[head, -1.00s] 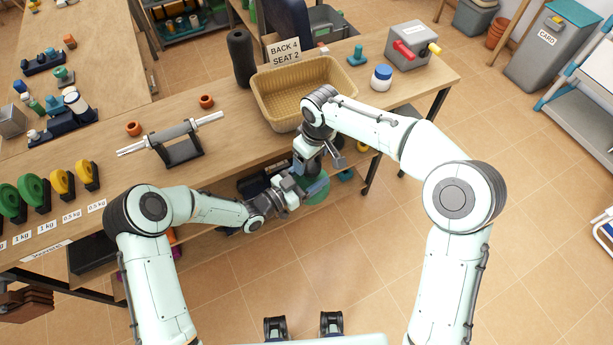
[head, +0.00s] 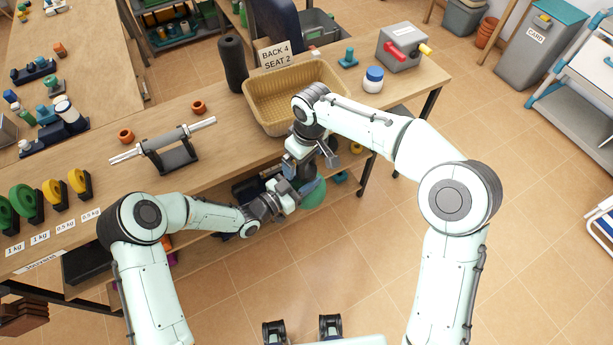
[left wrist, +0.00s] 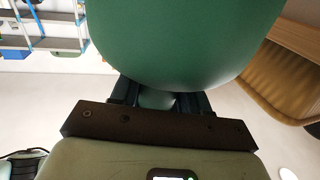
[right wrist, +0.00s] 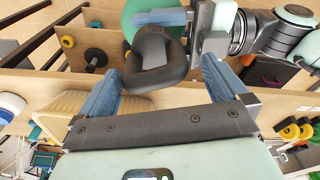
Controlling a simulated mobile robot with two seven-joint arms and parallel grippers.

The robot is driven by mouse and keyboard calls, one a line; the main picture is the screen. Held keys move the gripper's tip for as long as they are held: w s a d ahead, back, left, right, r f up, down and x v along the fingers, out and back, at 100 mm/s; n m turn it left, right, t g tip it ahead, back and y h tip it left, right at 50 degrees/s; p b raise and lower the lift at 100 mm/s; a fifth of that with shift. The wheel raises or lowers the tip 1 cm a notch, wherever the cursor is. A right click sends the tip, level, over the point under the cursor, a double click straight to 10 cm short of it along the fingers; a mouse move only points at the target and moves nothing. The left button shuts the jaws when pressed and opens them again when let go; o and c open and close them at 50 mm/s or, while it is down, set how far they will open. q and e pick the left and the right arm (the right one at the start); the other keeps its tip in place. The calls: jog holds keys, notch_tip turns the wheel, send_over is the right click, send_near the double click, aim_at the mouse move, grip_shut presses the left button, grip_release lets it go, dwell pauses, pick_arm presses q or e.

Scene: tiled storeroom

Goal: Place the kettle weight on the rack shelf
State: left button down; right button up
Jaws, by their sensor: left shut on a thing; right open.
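The kettle weight (head: 314,193) is a green ball with a dark handle. My left gripper (head: 296,190) is shut on it and holds it off the floor in front of the bench. In the left wrist view its green body (left wrist: 185,40) fills the top middle. In the right wrist view its dark handle (right wrist: 155,75) shows between the blue fingers of my open right gripper (right wrist: 160,92); I cannot tell whether they touch it. In the head view my right arm partly covers the weight. A lower wooden shelf (head: 212,243) runs under the bench; I cannot tell if it is the rack shelf.
The bench top (head: 225,160) carries a wicker basket (head: 262,108), a bar on a stand (head: 172,157), a white jar with a blue lid (head: 373,80) and a grey switch box (head: 403,48). Green and yellow discs stand at the left. The tiled floor (head: 350,265) in front is open.

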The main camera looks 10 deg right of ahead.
jog(key=r, duration=0.6)
jog(key=s+r, duration=0.1)
jog(key=r, duration=0.3)
jog(key=shift+d, duration=0.3)
jog(key=s+f+m+g+y, duration=0.1)
jog(key=s+f, duration=0.4)
jog(key=f, duration=0.5)
jog(key=s+d+f+m+g+y, duration=0.15)
jog(key=s+f, duration=0.25)
jog(key=f, duration=0.7)
jog(key=s+f+m+g, duration=0.2)
jog(key=s+f, duration=0.3)
jog(key=f, duration=0.5)
jog(key=s+d+f+m+t, duration=0.1)
jog(key=s+d+f+m, duration=0.1)
jog(key=s+f, duration=0.4)
jog(key=s+d+f+m+t, duration=0.1)
jog(key=s+d+f+m, duration=0.2)
jog(key=s, duration=0.8)
notch_tip(320, 180, down, 4)
jog(key=shift+s+d+f+m, duration=0.1)
jog(key=shift+s+d+m, duration=0.2)
jog(key=shift+m, duration=0.95)
